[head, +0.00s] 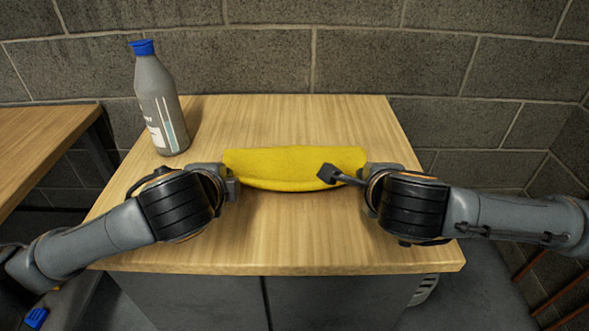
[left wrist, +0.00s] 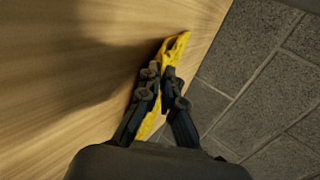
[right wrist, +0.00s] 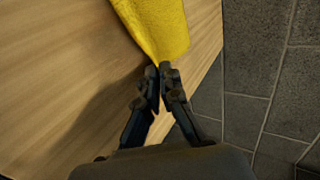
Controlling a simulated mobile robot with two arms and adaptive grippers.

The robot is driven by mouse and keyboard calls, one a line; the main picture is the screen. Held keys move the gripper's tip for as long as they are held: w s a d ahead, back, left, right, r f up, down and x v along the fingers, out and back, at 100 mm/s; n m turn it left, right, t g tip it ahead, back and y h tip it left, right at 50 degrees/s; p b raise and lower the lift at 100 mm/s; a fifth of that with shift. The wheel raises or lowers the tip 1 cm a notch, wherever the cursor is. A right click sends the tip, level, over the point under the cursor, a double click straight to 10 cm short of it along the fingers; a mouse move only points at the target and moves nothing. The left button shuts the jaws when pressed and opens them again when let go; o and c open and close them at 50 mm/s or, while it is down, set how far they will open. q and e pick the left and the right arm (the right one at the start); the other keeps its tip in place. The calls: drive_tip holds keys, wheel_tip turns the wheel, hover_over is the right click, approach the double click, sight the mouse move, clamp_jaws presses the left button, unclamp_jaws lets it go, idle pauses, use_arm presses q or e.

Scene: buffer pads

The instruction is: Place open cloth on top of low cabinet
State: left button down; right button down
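A yellow cloth (head: 290,166) is stretched sideways between my two grippers over the wooden top of the low cabinet (head: 300,245). Its lower edge sags a little; I cannot tell whether it touches the top. My left gripper (head: 232,184) is at the cloth's left end. In the left wrist view its fingers (left wrist: 162,88) are closed around the yellow cloth (left wrist: 173,48). My right gripper (head: 345,178) is at the cloth's right end. In the right wrist view its fingertips (right wrist: 163,72) pinch a corner of the cloth (right wrist: 155,25).
A grey bottle with a blue cap (head: 160,100) stands upright at the back left of the cabinet top. A grey block wall (head: 330,60) is behind. Another wooden surface (head: 40,145) is at the left. The front of the cabinet top is clear.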

use_arm(q)
drive_tip(key=c, duration=1.2)
unclamp_jaws()
use_arm(e)
drive_tip(key=c, duration=1.2)
unclamp_jaws()
use_arm(q)
drive_tip(key=shift+s+r, duration=1)
drive_tip(key=shift+r, duration=0.5)
drive_tip(key=shift+s+r, duration=1)
drive_tip(key=shift+r, duration=0.5)
drive_tip(key=shift+s+r, duration=1)
drive_tip(key=shift+r, duration=0.5)
use_arm(e)
drive_tip(key=shift+s+r, duration=1)
drive_tip(key=shift+r, duration=0.5)
drive_tip(key=shift+s+r, duration=1)
drive_tip(key=shift+r, duration=0.5)
drive_tip(key=shift+s+r, duration=1)
drive_tip(key=shift+r, duration=0.5)
